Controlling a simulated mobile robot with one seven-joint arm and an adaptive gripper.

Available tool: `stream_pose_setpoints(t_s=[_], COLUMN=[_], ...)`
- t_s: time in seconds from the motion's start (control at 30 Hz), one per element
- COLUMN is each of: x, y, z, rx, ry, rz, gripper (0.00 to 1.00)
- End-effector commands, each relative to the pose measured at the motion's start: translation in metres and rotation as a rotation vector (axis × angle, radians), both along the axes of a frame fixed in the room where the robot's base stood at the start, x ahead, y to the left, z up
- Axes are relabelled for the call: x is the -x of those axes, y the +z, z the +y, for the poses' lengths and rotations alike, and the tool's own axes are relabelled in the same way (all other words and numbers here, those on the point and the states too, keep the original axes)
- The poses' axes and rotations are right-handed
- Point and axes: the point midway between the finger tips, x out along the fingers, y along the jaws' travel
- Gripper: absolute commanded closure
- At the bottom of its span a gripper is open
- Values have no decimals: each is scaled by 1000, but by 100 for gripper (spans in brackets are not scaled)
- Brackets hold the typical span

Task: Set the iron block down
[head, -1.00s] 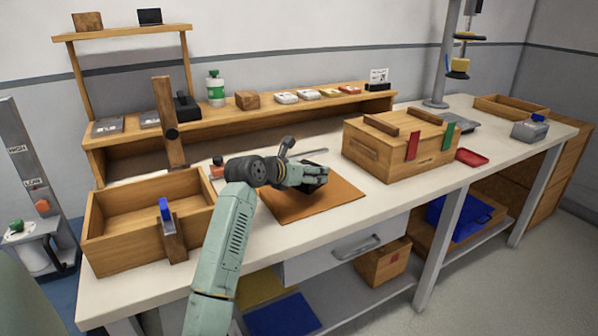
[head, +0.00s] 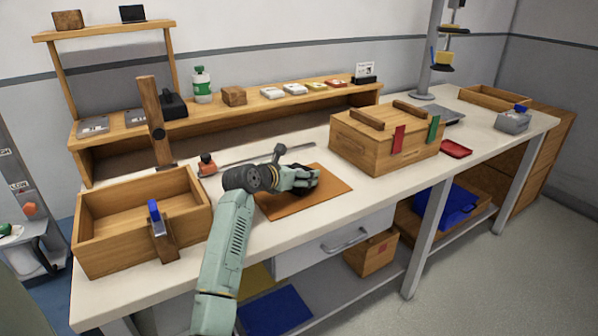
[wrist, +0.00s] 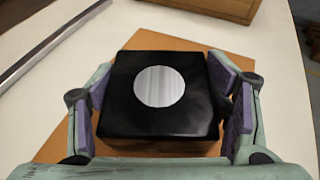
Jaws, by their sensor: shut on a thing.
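The iron block is a black square block (wrist: 160,120) with a pale round disc on its top, large in the middle of the wrist view. My gripper (wrist: 170,105) is shut on it, with one purple-padded finger on each side. In the head view my gripper (head: 308,178) is over the orange-brown mat (head: 325,198), and the block is mostly hidden behind my fingers. The mat (wrist: 60,146) also shows around the block in the wrist view. I cannot tell whether the block touches the mat or is just above it.
A wooden box with red and green tabs (head: 370,150) stands to the right of the mat. An open wooden tray (head: 100,240) with a blue clamp is at the left. A thin metal bar (head: 270,156) lies behind my gripper. White bench is clear in front of the mat.

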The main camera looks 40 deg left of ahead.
Motion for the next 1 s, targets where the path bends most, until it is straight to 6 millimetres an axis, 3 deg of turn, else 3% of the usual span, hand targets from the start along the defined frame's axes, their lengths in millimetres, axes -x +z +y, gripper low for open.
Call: stream_pose_setpoints(t_s=[0.03,0.07,0.37,0.73,1.0], x=[0,0,0,0,44], y=[2,-2,-1,4,16], z=[0,0,0,0,1], rx=[-3,0,0,0,-3], ry=[1,0,0,0,3], rz=[-8,0,0,0,-3], gripper=[91,28,9,9,9])
